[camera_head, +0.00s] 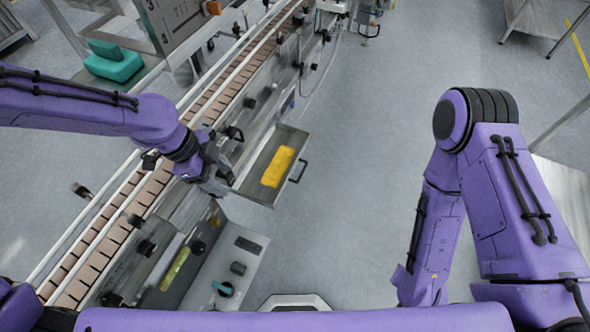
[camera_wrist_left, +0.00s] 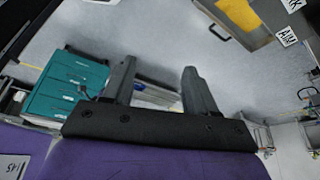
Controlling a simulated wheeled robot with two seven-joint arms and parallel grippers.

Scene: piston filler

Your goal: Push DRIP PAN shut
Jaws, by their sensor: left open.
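The drip pan (camera_head: 287,137) is a grey metal drawer pulled out from the side of the conveyor machine, with a yellow item (camera_head: 277,167) lying in it. Its dark handle (camera_head: 299,171) is on the outer front, facing the open floor. My left gripper (camera_head: 222,183) is just left of the pan, by the conveyor side; the arm partly hides its fingers. In the left wrist view the left gripper (camera_wrist_left: 158,67) is open with nothing between its fingers. That view also shows the pan's handle (camera_wrist_left: 215,37) at the upper right, apart from the fingers.
The conveyor (camera_head: 105,232) runs diagonally along the left. A control panel (camera_head: 228,268) stands below the pan. A teal object (camera_head: 113,64) is at the upper left. The floor (camera_head: 360,180) right of the pan is clear. A metal table (camera_head: 535,18) is at the upper right.

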